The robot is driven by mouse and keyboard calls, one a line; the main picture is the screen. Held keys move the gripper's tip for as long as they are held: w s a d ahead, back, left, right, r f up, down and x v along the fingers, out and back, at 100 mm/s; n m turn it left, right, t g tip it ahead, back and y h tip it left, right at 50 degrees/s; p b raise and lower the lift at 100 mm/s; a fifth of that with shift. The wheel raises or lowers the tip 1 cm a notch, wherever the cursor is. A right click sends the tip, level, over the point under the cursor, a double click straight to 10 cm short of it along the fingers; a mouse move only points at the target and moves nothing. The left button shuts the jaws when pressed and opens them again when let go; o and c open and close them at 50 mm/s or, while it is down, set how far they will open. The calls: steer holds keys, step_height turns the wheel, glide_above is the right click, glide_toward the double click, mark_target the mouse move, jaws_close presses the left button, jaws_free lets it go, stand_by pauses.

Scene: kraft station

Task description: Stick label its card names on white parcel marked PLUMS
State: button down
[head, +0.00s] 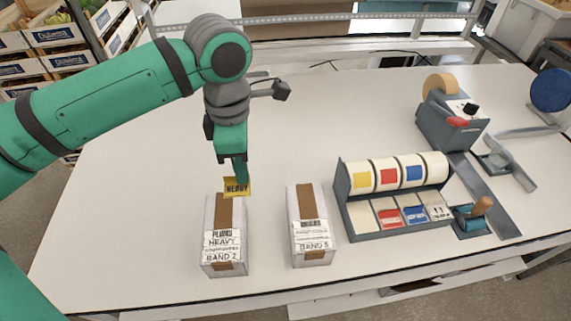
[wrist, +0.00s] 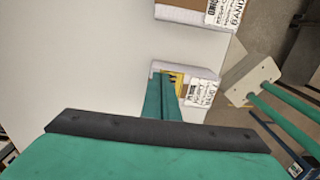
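The white parcel marked PLUMS (head: 211,215) lies on the table with a brown tape strip. Its card reads PLUMS, HEAVY, BAND 2. My gripper (head: 241,178) is over the parcel's far end, its fingers closed on a yellow HEAVY label (head: 236,187). I cannot tell whether the label touches the parcel. In the wrist view, the fingers (wrist: 164,98) hide part of the yellow label (wrist: 178,79) and of the PLUMS parcel (wrist: 203,73).
A second white parcel (head: 293,215), marked BAND 5, lies to the right. A label dispenser (head: 345,205) with yellow, red, blue and white rolls stands further right, beside a blue tool with a wooden knob (head: 472,216). A tape dispenser (head: 445,125) is behind. The table's left is clear.

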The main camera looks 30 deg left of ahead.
mark_target(230, 203)
steer(key=s+a, duration=0.2)
steer(key=a, duration=0.1)
steer(key=shift+s, duration=0.4)
steer(key=shift+f, duration=3)
steer(key=shift+f, duration=0.4)
steer(key=c, duration=2)
jaws_free()
steer(key=shift+r, duration=2.25)
